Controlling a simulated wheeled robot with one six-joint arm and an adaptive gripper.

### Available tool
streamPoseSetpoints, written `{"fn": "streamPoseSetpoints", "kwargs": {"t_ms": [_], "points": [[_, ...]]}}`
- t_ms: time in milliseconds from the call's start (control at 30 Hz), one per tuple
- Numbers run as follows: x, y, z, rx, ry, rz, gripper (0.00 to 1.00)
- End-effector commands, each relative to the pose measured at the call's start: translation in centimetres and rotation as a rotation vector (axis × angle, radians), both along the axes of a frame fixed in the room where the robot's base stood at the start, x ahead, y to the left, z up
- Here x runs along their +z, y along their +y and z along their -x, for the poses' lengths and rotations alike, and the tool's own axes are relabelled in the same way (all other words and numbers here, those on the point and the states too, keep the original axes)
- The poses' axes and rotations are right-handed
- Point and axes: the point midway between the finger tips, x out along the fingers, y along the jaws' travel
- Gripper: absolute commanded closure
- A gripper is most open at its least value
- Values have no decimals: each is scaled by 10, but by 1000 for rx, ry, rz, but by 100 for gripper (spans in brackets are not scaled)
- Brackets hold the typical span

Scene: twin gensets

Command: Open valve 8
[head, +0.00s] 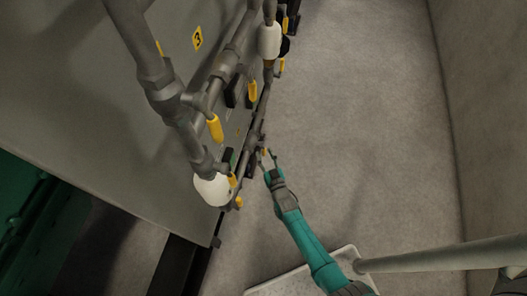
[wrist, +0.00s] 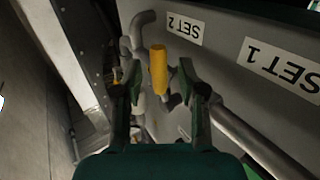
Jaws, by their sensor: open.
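My gripper (head: 267,153) reaches toward the pipework at the panel's right side in the head view. In the wrist view my gripper (wrist: 161,92) is open, its two fingers spread left and right. A yellow valve handle (wrist: 158,70) shows between the fingers, on a grey pipe; I cannot tell whether a finger touches it. No number 8 is readable, so I cannot tell which handle is valve 8. Other yellow handles (head: 215,128) and (head: 252,91) sit on the pipes in the head view.
A grey panel (head: 110,110) bears a yellow tag 3 (head: 197,38). Upside-down labels SET 2 (wrist: 186,28) and SET 1 (wrist: 282,66) show in the wrist view. White cylinders (head: 212,189) sit on the pipes. Clear floor (head: 360,120) runs to the right wall (head: 490,120).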

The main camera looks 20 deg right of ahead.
Motion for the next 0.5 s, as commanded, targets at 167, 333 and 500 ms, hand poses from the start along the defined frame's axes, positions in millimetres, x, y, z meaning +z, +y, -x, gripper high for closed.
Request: {"fn": "streamPoseSetpoints", "kwargs": {"t_ms": [167, 333, 500], "points": [[0, -1, -15, 0, 0, 1, 59], [0, -1, -20, 0, 0, 1, 59], [0, -1, -20, 1, 1, 1, 59]]}}
